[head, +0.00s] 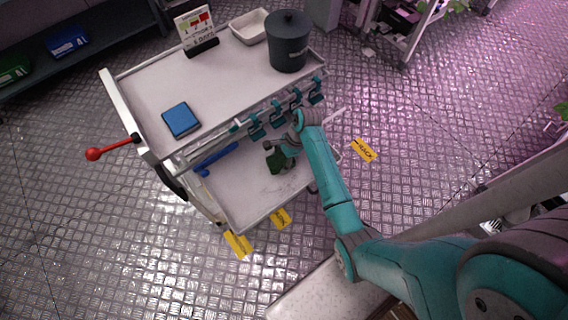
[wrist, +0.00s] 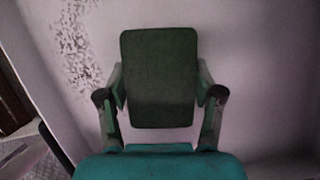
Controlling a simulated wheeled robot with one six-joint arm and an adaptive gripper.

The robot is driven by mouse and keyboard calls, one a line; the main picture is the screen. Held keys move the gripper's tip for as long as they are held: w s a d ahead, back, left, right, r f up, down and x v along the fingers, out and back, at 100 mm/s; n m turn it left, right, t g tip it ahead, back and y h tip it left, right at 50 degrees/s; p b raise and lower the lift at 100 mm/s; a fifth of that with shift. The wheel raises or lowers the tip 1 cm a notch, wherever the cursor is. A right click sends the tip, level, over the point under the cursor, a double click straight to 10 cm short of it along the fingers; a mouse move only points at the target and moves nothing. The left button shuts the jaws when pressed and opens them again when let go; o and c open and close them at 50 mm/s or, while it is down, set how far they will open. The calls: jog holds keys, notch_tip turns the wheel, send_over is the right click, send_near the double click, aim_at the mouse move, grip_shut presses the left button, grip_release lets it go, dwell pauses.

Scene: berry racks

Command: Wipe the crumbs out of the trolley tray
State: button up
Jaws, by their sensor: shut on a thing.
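My gripper (wrist: 160,100) is shut on a dark green pad (wrist: 159,62), one finger on each side of it. In the head view the green pad (head: 277,160) is over the lower tray (head: 235,196) of the trolley, under the edge of the upper shelf. Dark crumbs (wrist: 78,50) are scattered on the pale tray surface in the wrist view, to the left of the pad. Whether the pad touches the tray is not clear. In the head view my arm partly hides the gripper and the tray's right end.
The trolley's upper shelf (head: 150,100) holds a blue block (head: 181,119), a dark lidded bin (head: 288,42), a white dish (head: 249,26) and a sign (head: 196,30). Teal hooks (head: 275,112) hang from its near edge. A blue tool (head: 216,157) lies at the lower tray's left.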

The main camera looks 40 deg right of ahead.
jog(key=shift+w, duration=0.2)
jog(key=shift+r, duration=3)
jog(key=shift+r, duration=1.5)
